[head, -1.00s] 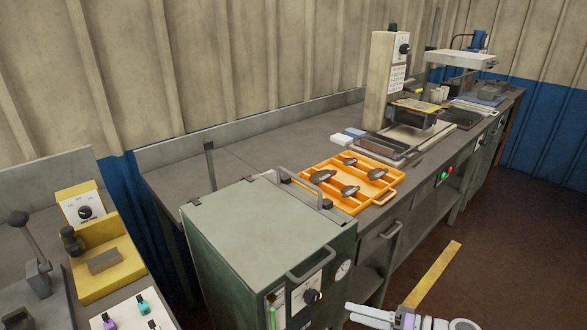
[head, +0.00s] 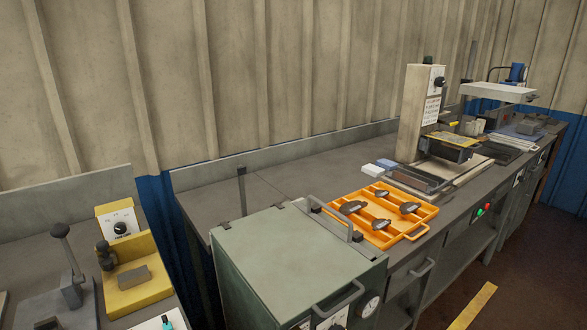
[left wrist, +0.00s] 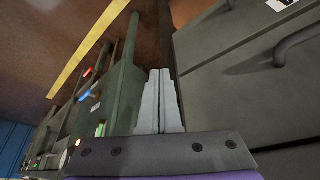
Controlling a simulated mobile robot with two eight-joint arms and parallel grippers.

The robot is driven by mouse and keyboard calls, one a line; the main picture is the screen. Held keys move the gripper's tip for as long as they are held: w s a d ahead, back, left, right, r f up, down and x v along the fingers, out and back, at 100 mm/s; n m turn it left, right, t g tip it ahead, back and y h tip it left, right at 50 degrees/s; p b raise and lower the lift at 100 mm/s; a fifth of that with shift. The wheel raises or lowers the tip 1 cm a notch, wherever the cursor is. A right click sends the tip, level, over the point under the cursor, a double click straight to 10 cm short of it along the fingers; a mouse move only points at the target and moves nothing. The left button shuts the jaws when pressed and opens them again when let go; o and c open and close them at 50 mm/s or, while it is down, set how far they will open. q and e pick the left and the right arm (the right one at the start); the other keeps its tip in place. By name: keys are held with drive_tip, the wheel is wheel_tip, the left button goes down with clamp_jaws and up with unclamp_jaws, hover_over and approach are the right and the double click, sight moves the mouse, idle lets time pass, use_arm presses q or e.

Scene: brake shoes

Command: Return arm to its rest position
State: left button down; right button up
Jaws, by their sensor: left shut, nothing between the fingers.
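My left gripper (left wrist: 159,100) shows in the left wrist view. Its two pale fingers are together with nothing between them. It is in free space, in front of grey cabinet drawers on the right and a dark green cabinet behind it. Neither gripper shows in the head view now. My right gripper is in no current view.
A green cabinet box (head: 285,255) stands before the long workbench (head: 280,185). An orange tray (head: 425,213) holding several dark brake shoes lies on the bench, near a press (head: 420,110). A yellow fixture (head: 140,292) is at left. Floor shows at lower right.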

use_arm(q)
wheel_tip(320, 180, up, 19)
drive_tip(key=w+p, duration=0.2)
drive_tip(key=p, duration=1.4)
drive_tip(key=shift+t, duration=0.4)
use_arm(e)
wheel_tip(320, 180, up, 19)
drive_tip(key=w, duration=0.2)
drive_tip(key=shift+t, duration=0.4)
use_arm(q)
drive_tip(key=shift+r, duration=0.1)
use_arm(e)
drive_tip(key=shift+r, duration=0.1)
